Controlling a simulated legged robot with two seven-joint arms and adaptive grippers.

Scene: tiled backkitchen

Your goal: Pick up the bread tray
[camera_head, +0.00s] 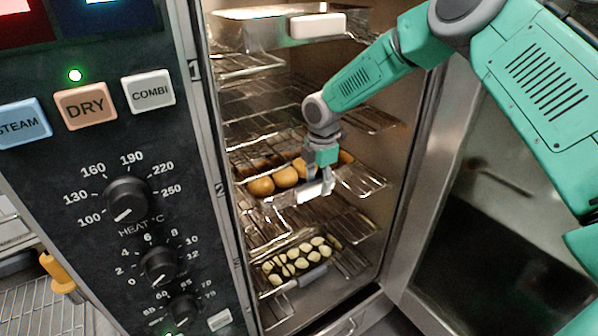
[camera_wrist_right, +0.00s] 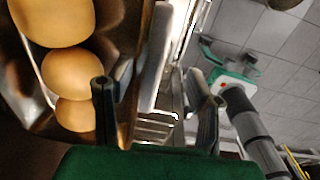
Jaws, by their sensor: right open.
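The bread tray, with round golden rolls (camera_head: 285,177), sits on a middle rack inside the open oven. Its pale handle (camera_head: 314,191) faces out of the oven. My right gripper (camera_head: 320,176) is at this handle, pointing down, and is open. In the right wrist view, the rolls (camera_wrist_right: 72,73) lie in the dark tray on the left. The pale handle (camera_wrist_right: 154,60) appears between the two spread fingers of my right gripper (camera_wrist_right: 157,92). I cannot tell whether a finger touches it. My left gripper is not in view.
A tray with a pale handle (camera_head: 317,26) is on a rack above. Wire racks (camera_head: 362,183) surround the bread tray. The oven's control panel (camera_head: 120,160) stands left, and an open door (camera_head: 480,220) right.

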